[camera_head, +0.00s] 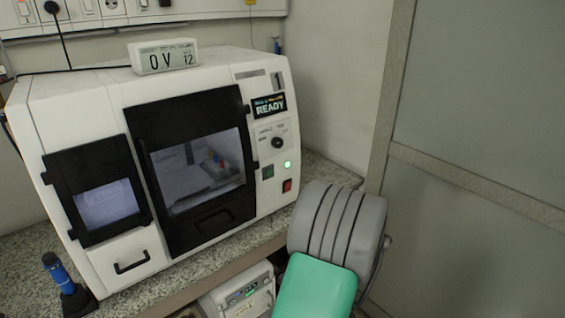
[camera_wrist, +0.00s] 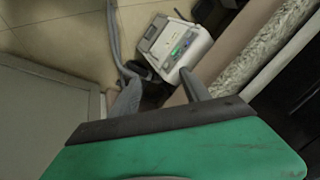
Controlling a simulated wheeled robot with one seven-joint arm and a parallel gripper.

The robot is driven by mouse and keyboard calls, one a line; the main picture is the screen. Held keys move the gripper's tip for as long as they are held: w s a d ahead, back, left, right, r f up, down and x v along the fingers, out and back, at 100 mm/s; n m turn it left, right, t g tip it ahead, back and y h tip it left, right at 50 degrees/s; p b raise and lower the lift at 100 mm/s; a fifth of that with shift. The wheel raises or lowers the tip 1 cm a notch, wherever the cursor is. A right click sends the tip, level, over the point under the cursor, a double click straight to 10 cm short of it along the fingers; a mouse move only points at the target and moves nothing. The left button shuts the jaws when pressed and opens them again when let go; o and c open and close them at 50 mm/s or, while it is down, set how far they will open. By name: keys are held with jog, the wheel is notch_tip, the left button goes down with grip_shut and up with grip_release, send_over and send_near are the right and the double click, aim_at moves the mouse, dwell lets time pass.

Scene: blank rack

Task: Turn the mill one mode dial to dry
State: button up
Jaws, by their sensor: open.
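The mill (camera_head: 90,110) is a white machine on the speckled counter, with black-framed doors. Its mode dial (camera_head: 277,143) is a small dark knob on the right front panel, below a screen (camera_head: 269,105) reading READY. Small labels surround the dial, too small to read for certain. A green light (camera_head: 287,164) glows below it. My gripper shows in the wrist view (camera_wrist: 158,95), fingers apart with nothing between them, over the floor and the counter edge. In the head view my grey and green arm is right of and below the dial, clear of it; the fingertips are hidden there.
A white box with a display (camera_head: 163,56) sits on top of the mill. A red switch (camera_head: 287,185) and a green button (camera_head: 268,171) are below the dial. A blue-handled tool (camera_head: 58,272) stands at left. A white device (camera_head: 240,292) is under the counter. A wall panel (camera_head: 480,100) bounds the right.

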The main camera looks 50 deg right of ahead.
jog(key=w+d+r+n+t+h, duration=0.2)
jog(key=w+d+r+t, duration=0.15)
jog(key=d, duration=0.35)
jog(key=n+t+h, duration=0.3)
jog(key=n+t, duration=0.5)
jog(key=t, duration=0.1)
send_near(280, 144)
jog(key=p+x, duration=0.2)
jog(key=x, duration=0.5)
jog(key=shift+w, duration=0.3)
jog(key=shift+w+d, duration=0.15)
jog(key=shift+w, duration=0.25)
grip_shut()
